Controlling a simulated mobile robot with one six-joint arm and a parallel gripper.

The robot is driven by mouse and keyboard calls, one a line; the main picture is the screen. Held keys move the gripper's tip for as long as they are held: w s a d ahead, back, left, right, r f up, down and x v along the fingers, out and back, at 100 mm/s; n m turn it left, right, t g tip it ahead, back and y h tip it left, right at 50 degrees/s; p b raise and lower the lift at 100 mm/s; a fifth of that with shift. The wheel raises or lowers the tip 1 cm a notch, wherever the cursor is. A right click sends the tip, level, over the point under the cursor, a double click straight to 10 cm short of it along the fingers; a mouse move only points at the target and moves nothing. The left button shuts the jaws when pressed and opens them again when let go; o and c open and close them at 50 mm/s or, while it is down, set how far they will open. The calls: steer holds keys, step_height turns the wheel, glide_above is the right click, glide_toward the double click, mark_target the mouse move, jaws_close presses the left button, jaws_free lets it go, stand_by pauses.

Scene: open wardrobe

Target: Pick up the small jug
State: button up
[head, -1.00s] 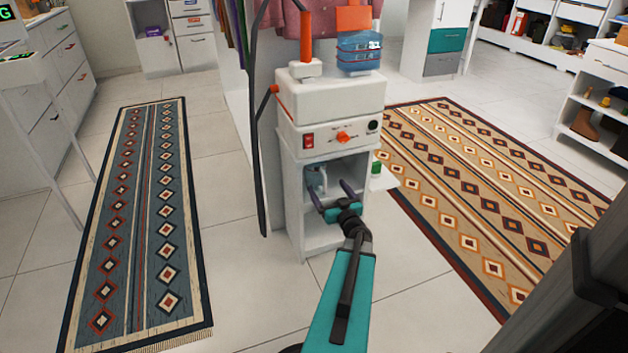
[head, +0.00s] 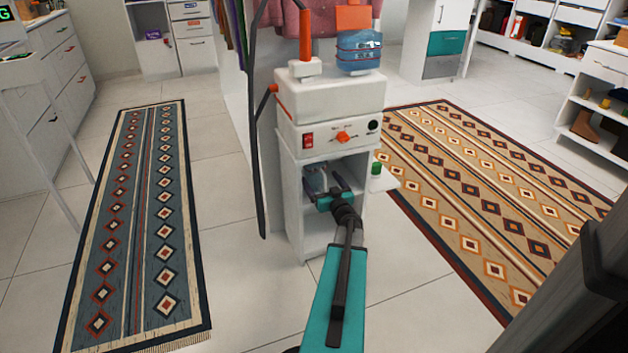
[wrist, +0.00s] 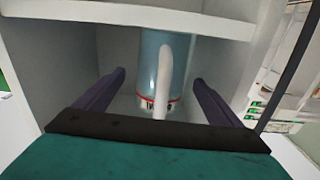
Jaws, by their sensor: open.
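The small jug is a bluish clear vessel with a white handle and a red line near its base. In the wrist view the jug (wrist: 178,75) stands upright on a shelf inside the white cabinet, its handle facing me. My gripper (wrist: 155,85) is open, with one dark finger to each side of the jug and the handle between them; the fingers look apart from it. In the head view my gripper (head: 326,184) is at the opening of the upper compartment. The jug (head: 314,180) is partly hidden there behind my gripper.
The white cabinet (head: 289,215) has side walls and a shelf close around my gripper. A white steamer unit (head: 330,103) with orange parts and a blue water tank (head: 358,52) sits on top. A small green item (head: 376,168) is on a side ledge. Patterned rugs lie on both sides.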

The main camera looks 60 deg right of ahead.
mark_target(319, 179)
steer(key=shift+f+b+x, duration=0.2)
steer(key=shift+b+x, duration=0.9)
steer(key=shift+x, duration=0.8)
steer(key=shift+w+d+r, duration=0.1)
steer(key=shift+w+d, duration=0.25)
steer(key=shift+w, duration=0.25)
steer(key=c, duration=1.6)
